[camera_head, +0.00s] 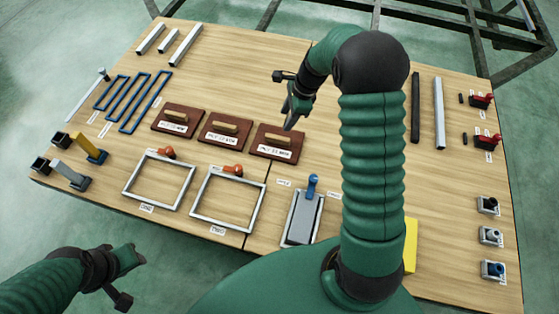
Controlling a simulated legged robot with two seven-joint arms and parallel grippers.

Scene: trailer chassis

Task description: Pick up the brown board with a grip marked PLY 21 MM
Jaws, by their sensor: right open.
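Three brown boards with light wooden grips and white labels lie in a row on the table. The right board (262,149) has a label that seems to read PLY 21 MM, but the print is small. The middle board (208,138) and the left board (163,127) have similar labels that I cannot read surely. My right gripper (290,117) is open and empty. It points down above the far edge of the right board, apart from its grip. My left gripper (138,257) is off the table's near left edge; its fingers are too unclear to judge.
Two pale frames (193,194) with orange handles and a grey tray (290,238) with a blue handle lie nearer. Blue bent rods (150,100) lie left. My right arm hides part of the table. The table's far middle (245,70) is clear.

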